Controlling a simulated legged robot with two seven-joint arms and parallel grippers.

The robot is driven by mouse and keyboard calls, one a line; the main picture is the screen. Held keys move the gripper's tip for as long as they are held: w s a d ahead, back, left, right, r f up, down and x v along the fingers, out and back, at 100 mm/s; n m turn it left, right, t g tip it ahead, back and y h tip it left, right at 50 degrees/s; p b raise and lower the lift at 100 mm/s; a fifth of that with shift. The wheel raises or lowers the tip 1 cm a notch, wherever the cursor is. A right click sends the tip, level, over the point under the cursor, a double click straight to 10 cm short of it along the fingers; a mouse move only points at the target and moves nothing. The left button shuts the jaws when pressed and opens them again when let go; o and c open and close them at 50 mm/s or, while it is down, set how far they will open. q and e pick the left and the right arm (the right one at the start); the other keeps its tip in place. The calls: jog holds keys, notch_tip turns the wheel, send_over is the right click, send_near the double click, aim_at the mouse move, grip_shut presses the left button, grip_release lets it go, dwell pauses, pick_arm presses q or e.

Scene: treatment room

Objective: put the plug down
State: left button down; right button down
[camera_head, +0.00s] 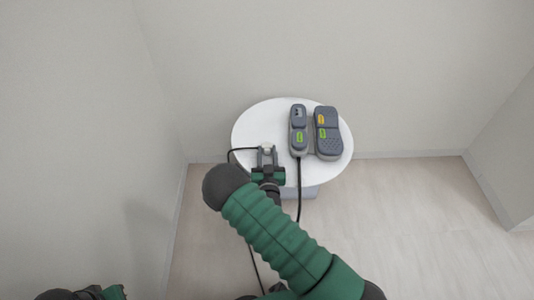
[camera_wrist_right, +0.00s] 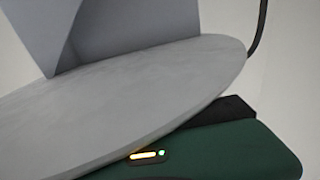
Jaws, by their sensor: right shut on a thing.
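My right gripper (camera_head: 267,158) reaches over the near left part of a round white table (camera_head: 256,118). Its fingers are shut on the plug (camera_head: 267,149), a small light piece mostly hidden between them. A thin black cable runs from there to the left and down past the table edge. I cannot tell whether the plug touches the tabletop.
Two grey devices, a narrow one (camera_head: 298,122) and a wider one (camera_head: 327,145), with green and orange labels, stand on the table's right half. A black cable (camera_head: 299,190) hangs from the narrow one over the near edge. Walls stand close behind and left.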

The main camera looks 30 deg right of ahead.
jog(key=shift+s+a+f, duration=0.1)
jog(key=shift+a+f, duration=0.05)
jog(key=shift+f, duration=0.3)
jog(key=c, duration=0.9)
grip_release()
jog(key=shift+s+f, duration=0.1)
jog(key=shift+f, duration=0.1)
jog(key=shift+c, duration=0.2)
jog(key=shift+r, duration=0.55)
jog(key=p+v, duration=0.4)
jog(key=v, duration=0.7)
jog(key=shift+s+a, duration=0.2)
jog(key=shift+s, duration=0.05)
jog(key=shift+w+r, duration=0.1)
jog(key=shift+r, duration=0.1)
